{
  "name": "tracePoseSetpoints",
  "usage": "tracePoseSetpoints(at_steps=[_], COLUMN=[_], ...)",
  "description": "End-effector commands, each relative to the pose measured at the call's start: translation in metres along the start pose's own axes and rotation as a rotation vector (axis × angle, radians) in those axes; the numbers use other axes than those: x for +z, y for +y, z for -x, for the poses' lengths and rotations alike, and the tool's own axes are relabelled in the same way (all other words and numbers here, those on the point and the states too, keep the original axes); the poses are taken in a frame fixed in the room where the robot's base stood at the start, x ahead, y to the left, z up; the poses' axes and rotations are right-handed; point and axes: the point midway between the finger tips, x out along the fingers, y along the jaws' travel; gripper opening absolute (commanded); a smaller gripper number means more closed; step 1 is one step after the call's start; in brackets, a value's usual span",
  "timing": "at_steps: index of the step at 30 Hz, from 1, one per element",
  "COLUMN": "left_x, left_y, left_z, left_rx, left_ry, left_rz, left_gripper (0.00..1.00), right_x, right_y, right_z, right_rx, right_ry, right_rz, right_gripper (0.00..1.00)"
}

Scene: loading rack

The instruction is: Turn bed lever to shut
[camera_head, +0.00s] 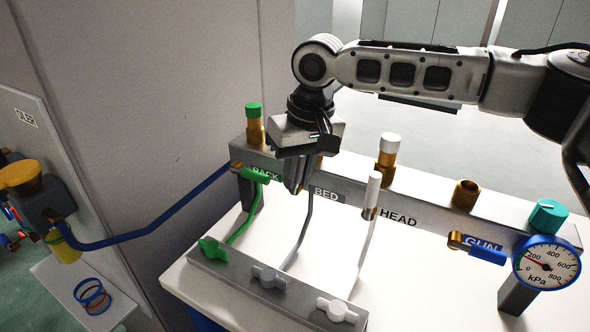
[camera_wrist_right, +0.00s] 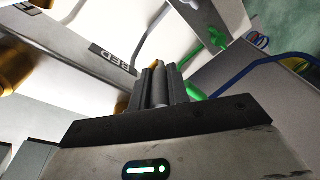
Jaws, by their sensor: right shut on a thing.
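The bed lever (camera_wrist_right: 158,78) shows in the wrist view as a grey rod between the fingers of my right gripper (camera_wrist_right: 160,88). In the head view my right gripper (camera_head: 296,178) points down at the manifold bar, just left of the BED label (camera_head: 326,194), and hides most of the lever. It is shut on the lever. The lever's exact angle cannot be told in the head view. The BED label (camera_wrist_right: 113,58) also shows in the wrist view. My left gripper is not in view.
Beside it are the green RACK lever (camera_head: 254,175), lying sideways, and the white HEAD lever (camera_head: 374,189), upright. The blue GUN lever (camera_head: 487,256) and a pressure gauge (camera_head: 546,263) are at right. Hoses run to a front block (camera_head: 240,287) with wing-shaped fittings.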

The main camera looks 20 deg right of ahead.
Motion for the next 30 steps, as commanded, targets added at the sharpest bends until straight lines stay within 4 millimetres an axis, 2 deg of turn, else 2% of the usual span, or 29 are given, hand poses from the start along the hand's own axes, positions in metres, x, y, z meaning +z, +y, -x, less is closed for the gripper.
tracePoseSetpoints(at_steps=[15,30], left_x=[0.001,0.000], left_y=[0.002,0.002], left_z=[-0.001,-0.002], left_rx=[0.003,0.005], left_ry=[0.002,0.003], left_rz=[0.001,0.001], left_gripper=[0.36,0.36], right_x=[0.013,0.015], right_y=[0.009,0.011], right_z=[-0.003,-0.003], right_rx=[-0.197,-0.252], right_ry=[0.298,0.383], right_rz=[-0.003,0.000], right_gripper=[0.00,0.00])
